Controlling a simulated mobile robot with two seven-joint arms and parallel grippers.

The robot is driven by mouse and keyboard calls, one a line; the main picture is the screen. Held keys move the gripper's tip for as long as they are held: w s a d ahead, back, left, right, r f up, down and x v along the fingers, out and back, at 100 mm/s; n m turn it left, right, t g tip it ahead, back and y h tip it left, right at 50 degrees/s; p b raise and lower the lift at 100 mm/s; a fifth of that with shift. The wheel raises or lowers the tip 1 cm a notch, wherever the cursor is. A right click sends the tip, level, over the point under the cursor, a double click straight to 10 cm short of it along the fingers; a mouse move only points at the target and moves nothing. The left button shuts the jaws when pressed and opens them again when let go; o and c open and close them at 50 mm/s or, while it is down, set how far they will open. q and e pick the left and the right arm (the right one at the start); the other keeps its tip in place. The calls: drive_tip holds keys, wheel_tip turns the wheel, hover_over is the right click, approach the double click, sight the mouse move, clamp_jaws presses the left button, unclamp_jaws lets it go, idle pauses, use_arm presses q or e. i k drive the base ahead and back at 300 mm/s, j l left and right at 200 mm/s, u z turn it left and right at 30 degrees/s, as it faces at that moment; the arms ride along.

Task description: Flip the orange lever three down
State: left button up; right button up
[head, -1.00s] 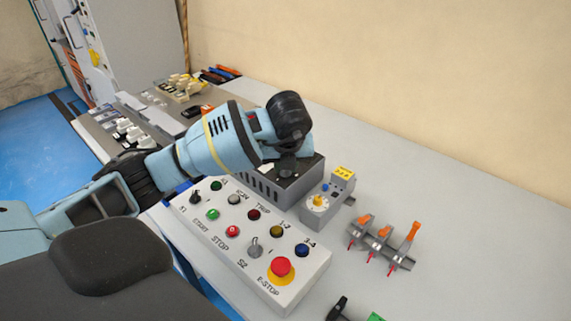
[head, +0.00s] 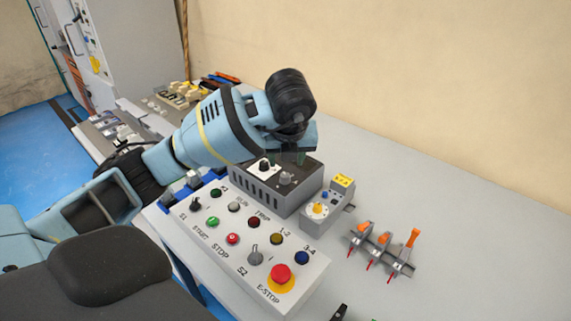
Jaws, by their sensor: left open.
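Three small orange levers sit in a row on a grey bracket at the right of the table. The left lever (head: 363,227) and the middle lever (head: 383,238) look low and tilted. The right lever (head: 412,238) stands up longer and higher than the other two. Thin red tips point down in front of them. My left gripper (head: 293,158) points down over the grey vented box (head: 262,187), well left of the levers. It is open, with nothing seen between its fingers. My right gripper is out of view.
A control panel (head: 200,241) with buttons and a red E-stop (head: 281,274) stands in front of the box. The table (head: 470,250) right of the levers is clear.

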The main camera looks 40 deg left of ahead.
sight(415, 233)
drive_tip(key=k, duration=1)
